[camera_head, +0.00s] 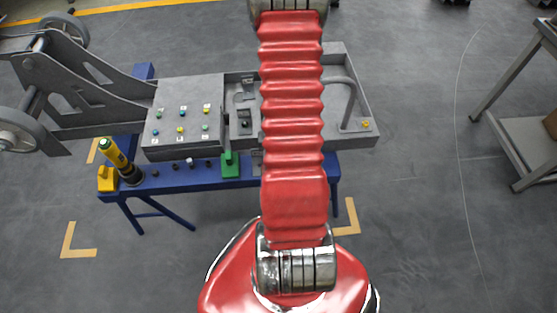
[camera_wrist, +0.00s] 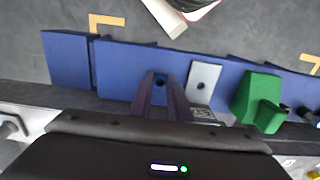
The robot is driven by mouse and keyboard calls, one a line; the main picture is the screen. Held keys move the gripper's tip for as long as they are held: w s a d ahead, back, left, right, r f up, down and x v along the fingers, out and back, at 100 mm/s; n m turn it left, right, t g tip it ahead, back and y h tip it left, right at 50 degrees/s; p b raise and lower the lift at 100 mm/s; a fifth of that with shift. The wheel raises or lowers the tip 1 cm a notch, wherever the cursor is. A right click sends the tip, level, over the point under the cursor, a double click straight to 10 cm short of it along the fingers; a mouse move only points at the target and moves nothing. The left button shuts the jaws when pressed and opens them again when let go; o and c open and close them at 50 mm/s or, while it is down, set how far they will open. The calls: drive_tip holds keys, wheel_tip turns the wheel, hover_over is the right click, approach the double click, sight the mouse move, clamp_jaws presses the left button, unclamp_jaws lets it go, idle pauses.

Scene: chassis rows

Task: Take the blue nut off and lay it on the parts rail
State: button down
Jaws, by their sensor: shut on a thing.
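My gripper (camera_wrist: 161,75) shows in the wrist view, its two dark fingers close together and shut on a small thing. That thing is mostly hidden between the fingertips; its bluish look fits the blue nut. The fingertips are over the blue parts rail (camera_wrist: 118,66), near a grey plate with a hole (camera_wrist: 204,80); contact with the rail cannot be told. In the head view my red arm hides the gripper and the nut. There the blue rail (camera_head: 216,181) runs along the front of the grey chassis (camera_head: 210,89).
A green block (camera_wrist: 257,96) stands right of the grey plate. In the head view, a yellow-and-black tool (camera_head: 119,160), a yellow block (camera_head: 107,179) and several small dark parts sit on the rail's left part. Small coloured pieces dot the chassis panel. A grey trolley (camera_head: 527,130) stands at right.

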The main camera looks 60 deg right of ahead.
drive_tip(key=c, duration=1.6)
unclamp_jaws()
drive_tip(key=shift+r, duration=0.15)
drive_tip(key=shift+r, duration=6.75)
drive_tip(key=shift+a, duration=0.1)
